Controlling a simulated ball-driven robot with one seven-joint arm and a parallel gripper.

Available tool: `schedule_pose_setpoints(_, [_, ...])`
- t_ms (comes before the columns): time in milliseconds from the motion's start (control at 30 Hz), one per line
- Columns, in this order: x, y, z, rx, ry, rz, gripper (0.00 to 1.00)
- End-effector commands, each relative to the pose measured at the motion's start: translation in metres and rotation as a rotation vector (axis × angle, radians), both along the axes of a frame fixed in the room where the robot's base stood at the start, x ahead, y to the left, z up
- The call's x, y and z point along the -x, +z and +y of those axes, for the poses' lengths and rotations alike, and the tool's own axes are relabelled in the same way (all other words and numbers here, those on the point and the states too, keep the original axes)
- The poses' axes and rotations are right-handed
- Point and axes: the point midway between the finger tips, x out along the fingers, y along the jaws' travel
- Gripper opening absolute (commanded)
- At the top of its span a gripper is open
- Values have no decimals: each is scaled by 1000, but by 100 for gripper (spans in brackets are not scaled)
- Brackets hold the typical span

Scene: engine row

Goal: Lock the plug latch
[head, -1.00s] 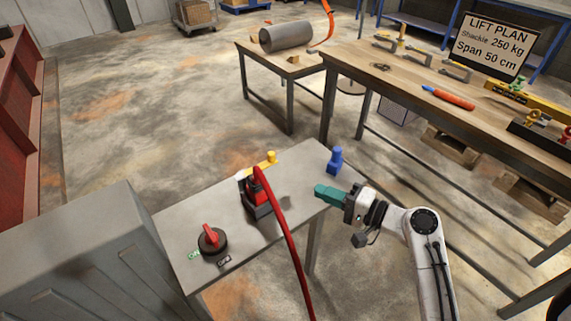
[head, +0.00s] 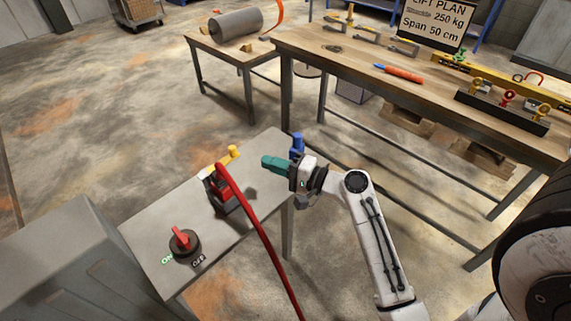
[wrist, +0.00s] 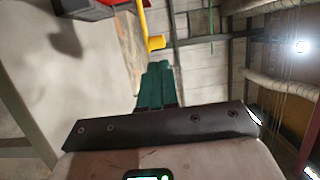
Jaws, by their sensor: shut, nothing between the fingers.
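The plug (head: 221,194) is a dark and red block standing on the grey table (head: 180,220), with a thick red cable running from it toward me. A yellow latch lever (head: 226,158) sits at its far side and sticks out to the upper right. It also shows in the wrist view as a yellow bar with a round knob (wrist: 156,43), just beyond my fingertips. My gripper (head: 268,162) has teal fingers that are shut and empty. They are to the right of the latch, apart from it in the head view, and point left.
A red rotary switch (head: 182,241) with ON and OFF labels is at the table's near left. A blue object (head: 297,142) stands at the right corner, partly behind my gripper. A grey cabinet (head: 60,255) is at left. A wooden workbench (head: 380,90) stands behind.

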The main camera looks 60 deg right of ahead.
Motion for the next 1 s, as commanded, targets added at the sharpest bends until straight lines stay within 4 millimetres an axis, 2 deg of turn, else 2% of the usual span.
schedule_pose_setpoints(200, [-43,3,2,-1,3,-1,0])
schedule_pose_setpoints(400, [-67,2,2,0,0,0,0])
schedule_pose_setpoints(600, [-76,0,3,1,0,0,0])
schedule_pose_setpoints(1000, [-77,-1,2,1,4,0,0])
